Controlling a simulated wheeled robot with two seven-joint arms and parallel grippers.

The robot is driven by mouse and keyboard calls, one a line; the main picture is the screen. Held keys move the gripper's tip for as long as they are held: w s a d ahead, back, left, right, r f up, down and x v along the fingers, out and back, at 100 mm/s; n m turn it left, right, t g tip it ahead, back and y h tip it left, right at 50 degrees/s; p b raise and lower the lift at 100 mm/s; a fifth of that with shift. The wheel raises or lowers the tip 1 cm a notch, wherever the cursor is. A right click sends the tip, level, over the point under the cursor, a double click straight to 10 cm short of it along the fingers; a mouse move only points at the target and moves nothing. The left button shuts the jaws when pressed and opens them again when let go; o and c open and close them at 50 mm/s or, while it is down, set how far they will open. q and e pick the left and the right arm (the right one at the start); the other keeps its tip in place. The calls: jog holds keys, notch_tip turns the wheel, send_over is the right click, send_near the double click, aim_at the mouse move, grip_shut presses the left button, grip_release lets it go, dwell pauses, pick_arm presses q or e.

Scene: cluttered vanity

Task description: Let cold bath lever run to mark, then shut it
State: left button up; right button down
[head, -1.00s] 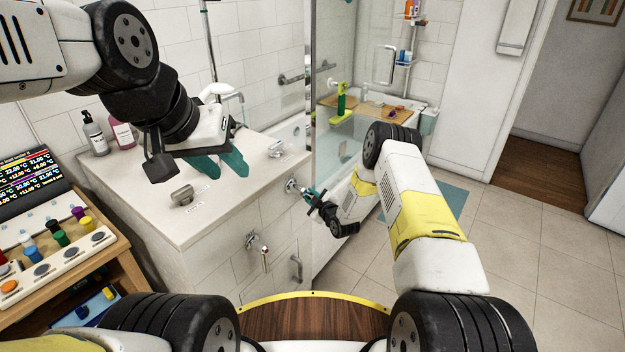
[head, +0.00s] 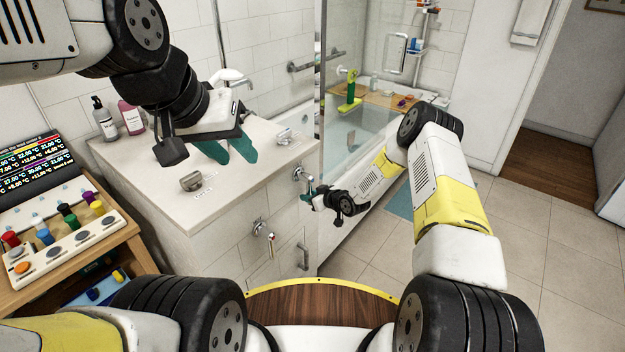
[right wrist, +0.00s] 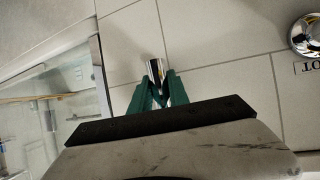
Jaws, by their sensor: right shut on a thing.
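My right gripper (head: 314,197) is at a chrome bath lever (head: 303,175) on the vanity's tiled side, beside the glass screen. In the right wrist view its green fingers (right wrist: 158,100) are shut on a chrome lever (right wrist: 155,70). I cannot read a label for this lever. Another round chrome fitting (right wrist: 307,34) has a HOT label, upside down, beside it. A second lever (head: 261,229) sits lower on the tiled side in the head view. The bath (head: 345,140) shows through the glass; I cannot make out a mark. My left gripper (head: 228,152) is open and empty above the counter.
The glass screen (head: 340,75) stands close beside my right gripper. A metal knob (head: 192,181), a basin tap (head: 231,78) and bottles (head: 104,118) are on the counter. A display (head: 30,160) and button panel (head: 68,240) stand at left. Floor at right is clear.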

jog(key=shift+s+a, duration=0.15)
dwell(0.4)
jog(key=c, duration=1.3)
grip_release()
jog(key=shift+o, duration=0.2)
jog(key=v, duration=0.7)
jog(key=shift+s+d+r, duration=0.15)
jog(key=shift+d+r, duration=0.05)
jog(key=shift+d, duration=0.15)
jog(key=shift+r, duration=0.1)
